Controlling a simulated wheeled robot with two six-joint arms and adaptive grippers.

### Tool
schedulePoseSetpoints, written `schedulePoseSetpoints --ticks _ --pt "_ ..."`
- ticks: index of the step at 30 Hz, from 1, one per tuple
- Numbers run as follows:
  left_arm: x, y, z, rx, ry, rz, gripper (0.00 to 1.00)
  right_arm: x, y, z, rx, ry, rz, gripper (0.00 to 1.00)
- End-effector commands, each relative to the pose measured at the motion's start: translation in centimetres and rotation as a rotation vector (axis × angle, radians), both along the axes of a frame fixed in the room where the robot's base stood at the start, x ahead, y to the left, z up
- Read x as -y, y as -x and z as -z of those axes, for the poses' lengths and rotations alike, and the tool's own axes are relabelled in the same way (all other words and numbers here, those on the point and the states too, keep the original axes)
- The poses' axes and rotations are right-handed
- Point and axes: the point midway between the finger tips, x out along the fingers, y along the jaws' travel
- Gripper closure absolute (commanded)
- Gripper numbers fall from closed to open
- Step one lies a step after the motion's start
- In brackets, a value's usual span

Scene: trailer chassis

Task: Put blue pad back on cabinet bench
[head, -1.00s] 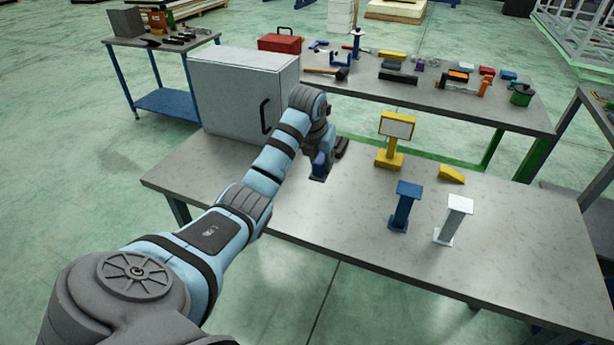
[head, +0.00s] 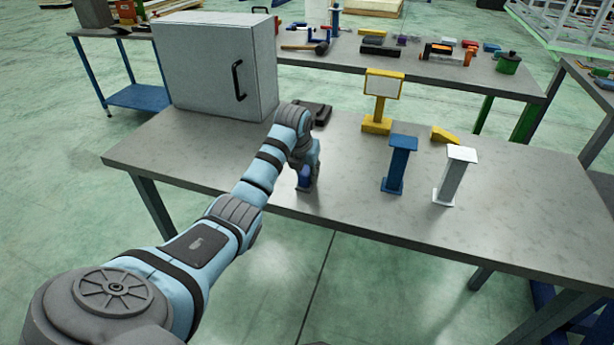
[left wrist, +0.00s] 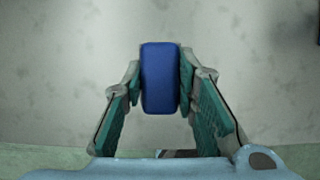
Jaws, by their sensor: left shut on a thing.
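The blue pad (left wrist: 160,78) is a rounded block between the fingers of my left gripper (left wrist: 160,85) in the left wrist view, with the grey bench top behind it. In the head view my left gripper (head: 306,176) is over the front part of the cabinet bench (head: 350,205), and a bit of the blue pad (head: 304,177) shows beside it. I cannot tell whether the pad touches the bench top. My right gripper is not in view.
A grey cabinet (head: 215,70) stands at the bench's left. A black object (head: 318,112) lies behind my gripper. A yellow stand (head: 380,100), a blue post (head: 398,165), a white post (head: 454,177) and a yellow wedge (head: 445,135) stand to the right. The bench front is clear.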

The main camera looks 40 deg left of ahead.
Motion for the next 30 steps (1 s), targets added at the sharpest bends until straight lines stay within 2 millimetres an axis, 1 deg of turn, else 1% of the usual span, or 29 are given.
schedulePoseSetpoints --ticks 4,8,9,12,20,23,26,29,30 --pt "0.0 0.0 -0.2 0.002 -0.001 0.000 0.99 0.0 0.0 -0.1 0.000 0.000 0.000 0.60" --pt "0.0 0.0 0.2 0.001 0.000 0.000 0.99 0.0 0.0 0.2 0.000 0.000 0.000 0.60" --pt "0.0 0.0 0.2 0.001 0.000 0.000 0.69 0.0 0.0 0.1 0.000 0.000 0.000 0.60" --pt "0.0 0.0 0.1 0.001 0.000 0.000 0.53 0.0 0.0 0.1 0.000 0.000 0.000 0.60" --pt "0.0 0.0 0.1 0.001 0.000 0.000 0.53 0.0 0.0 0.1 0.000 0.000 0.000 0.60" --pt "0.0 0.0 -0.5 0.001 0.000 0.000 0.53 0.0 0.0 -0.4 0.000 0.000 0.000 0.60" --pt "0.1 0.3 -1.7 0.003 -0.001 0.002 0.53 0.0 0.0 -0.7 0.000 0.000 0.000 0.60" --pt "0.3 1.2 -3.9 0.004 -0.003 0.003 0.53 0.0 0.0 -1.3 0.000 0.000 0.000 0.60" --pt "0.5 1.5 -5.0 0.005 -0.003 0.003 0.53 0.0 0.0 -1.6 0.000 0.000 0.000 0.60"
